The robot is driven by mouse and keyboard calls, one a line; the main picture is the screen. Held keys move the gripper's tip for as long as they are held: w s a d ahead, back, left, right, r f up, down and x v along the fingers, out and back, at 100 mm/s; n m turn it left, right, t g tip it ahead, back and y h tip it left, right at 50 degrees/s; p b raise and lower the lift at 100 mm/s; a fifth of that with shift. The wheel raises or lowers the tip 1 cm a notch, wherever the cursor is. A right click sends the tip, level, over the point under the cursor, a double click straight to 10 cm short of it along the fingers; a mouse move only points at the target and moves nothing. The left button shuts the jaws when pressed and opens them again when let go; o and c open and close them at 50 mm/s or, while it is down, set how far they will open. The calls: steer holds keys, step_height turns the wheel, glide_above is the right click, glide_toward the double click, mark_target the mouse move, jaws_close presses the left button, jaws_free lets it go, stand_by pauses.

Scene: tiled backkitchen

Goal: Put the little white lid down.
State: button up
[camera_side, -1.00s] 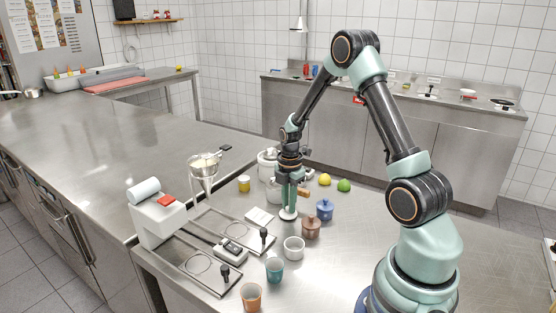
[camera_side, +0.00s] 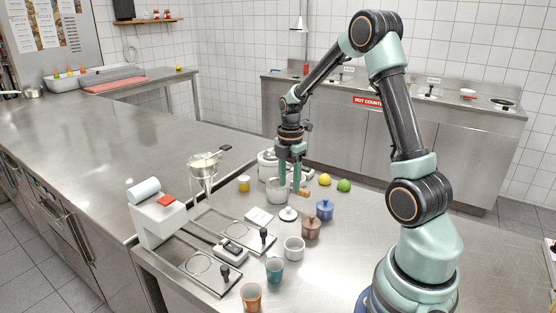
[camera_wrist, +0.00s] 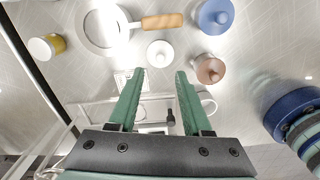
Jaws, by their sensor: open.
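The little white lid (camera_side: 288,214), round with a small knob, lies flat on the steel table, beside the brown pot. It also shows in the wrist view (camera_wrist: 160,53), just beyond and between my fingertips. My gripper (camera_side: 290,189) is open and empty above the lid, its fingers pointing down and apart from it. Both green fingers are spread in the wrist view (camera_wrist: 159,74). An open white pot (camera_side: 293,248) stands in front of the lid; a finger partly hides it in the wrist view.
A lidded brown pot (camera_side: 311,229) and a lidded blue pot (camera_side: 325,209) stand right of the lid. A teal cup (camera_side: 274,269) and an orange cup (camera_side: 251,296) are nearer the front edge. A white pan with an orange handle (camera_wrist: 162,21) lies behind. The table's right side is clear.

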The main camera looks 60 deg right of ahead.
steer(key=s+a+r+m+t, duration=0.25)
steer(key=a+r+m, duration=0.55)
steer(key=a+r, duration=0.45)
steer(key=s+a+r+m+t, duration=0.3)
steer(key=s+a+m, duration=0.2)
steer(key=a+m, duration=0.2)
steer(key=shift+s+a+m, duration=0.25)
steer(key=shift+a+m, duration=0.1)
steer(key=shift+m, duration=0.05)
